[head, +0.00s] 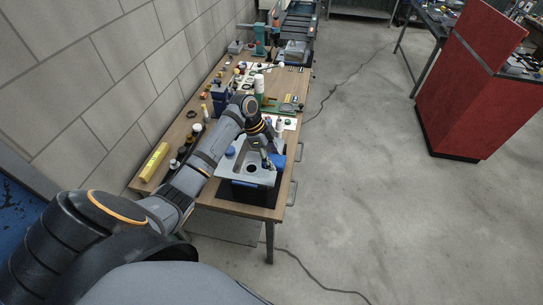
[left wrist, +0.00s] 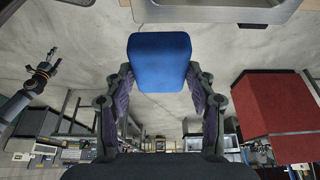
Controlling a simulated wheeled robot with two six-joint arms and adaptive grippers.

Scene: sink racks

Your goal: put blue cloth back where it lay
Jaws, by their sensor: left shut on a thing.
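My left gripper (head: 267,161) is over the right part of the grey sink top (head: 236,166). The blue cloth (head: 279,160) shows beside its fingers, near the sink's right edge. In the left wrist view, the blue cloth (left wrist: 160,60) is a folded, rounded block between the two fingers of my left gripper (left wrist: 160,78), which is shut on it. The sink's metal rim (left wrist: 212,12) lies at the top of that view, apart from the cloth in the picture. My right gripper (left wrist: 45,68) shows small at the left of the wrist view; its jaw state is unclear.
A small blue object (head: 230,152) stands on the sink's left side. The wooden bench (head: 262,211) carries a yellow block (head: 154,162), dark jars and several bottles behind the sink. Open concrete floor (head: 370,200) lies to the right, with a red cabinet (head: 464,95) beyond.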

